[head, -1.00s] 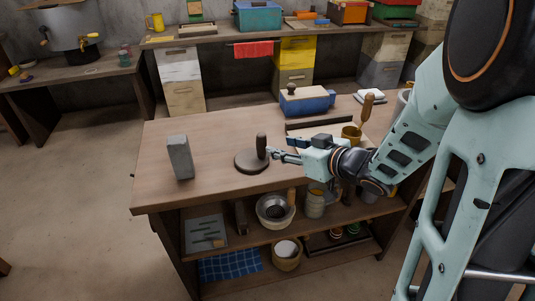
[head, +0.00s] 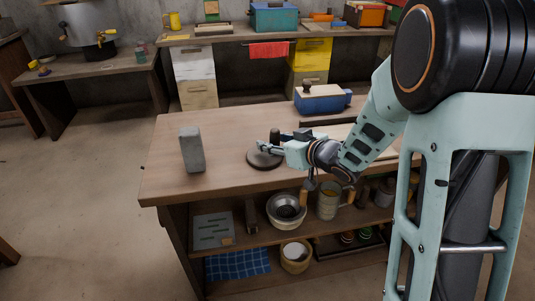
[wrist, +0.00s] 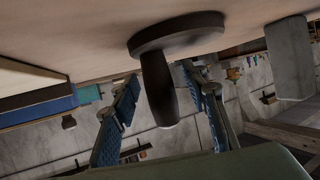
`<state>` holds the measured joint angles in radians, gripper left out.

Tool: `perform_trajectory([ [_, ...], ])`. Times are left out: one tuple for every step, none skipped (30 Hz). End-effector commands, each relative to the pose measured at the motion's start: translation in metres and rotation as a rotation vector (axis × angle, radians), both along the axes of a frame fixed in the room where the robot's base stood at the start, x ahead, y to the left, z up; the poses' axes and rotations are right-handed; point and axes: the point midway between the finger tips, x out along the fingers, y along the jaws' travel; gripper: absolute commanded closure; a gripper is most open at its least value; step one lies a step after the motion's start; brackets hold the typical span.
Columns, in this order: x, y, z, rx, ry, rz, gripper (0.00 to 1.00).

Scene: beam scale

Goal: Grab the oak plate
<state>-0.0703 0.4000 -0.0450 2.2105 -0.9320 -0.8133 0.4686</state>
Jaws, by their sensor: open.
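The plate is a round, dark brown disc (head: 262,160) with an upright handle (head: 275,134), lying flat on the wooden workbench. In the wrist view the disc (wrist: 178,35) is at the top and its dark handle (wrist: 157,88) points down the picture. My gripper (head: 270,145) is at the handle, above the disc. In the wrist view my gripper (wrist: 163,84) is open, with one finger on each side of the handle and gaps showing. Part of the handle is hidden by the fingers in the head view.
A grey block (head: 192,150) stands on the workbench (head: 215,184) left of the plate. A blue box with a wooden top (head: 321,99) is behind and to the right. A pale board (head: 338,130) lies beyond my arm. The bench front between block and plate is clear.

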Motion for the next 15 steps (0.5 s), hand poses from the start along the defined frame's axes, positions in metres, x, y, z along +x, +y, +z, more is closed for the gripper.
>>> perform_trajectory([
  [0.0001,-0.0003,0.0006,0.0,0.0,-0.001,0.59],
  [0.0,-0.0004,0.0007,0.0,0.0,-0.001,0.59],
  [-0.0001,-0.0004,0.0008,0.0,0.0,-0.001,0.59],
  [-0.0001,-0.0005,0.0008,0.0,0.0,-0.001,0.6],
  [-0.0001,-0.0005,0.0008,0.0,0.0,-0.001,0.63],
  [-0.0002,-0.0006,0.0008,0.0,0.0,-0.001,0.68],
  [-0.0002,-0.0006,0.0009,0.0,0.0,0.0,0.71],
  [-0.0003,-0.0006,0.0008,0.0,0.0,0.0,0.74],
  [-0.0003,-0.0006,0.0008,0.0,0.0,0.0,0.79],
  [-0.0003,-0.0006,0.0008,0.0,0.0,0.0,0.82],
  [-0.0003,-0.0006,0.0008,0.0,0.0,0.0,0.85],
  [-0.0004,-0.0007,0.0008,0.0,0.0,0.0,0.9],
  [-0.0004,-0.0007,0.0008,0.0,0.0,0.0,0.93],
  [-0.0004,-0.0007,0.0008,0.0,0.0,0.0,0.96],
  [-0.0004,-0.0007,0.0008,0.0,0.0,0.0,1.0],
])
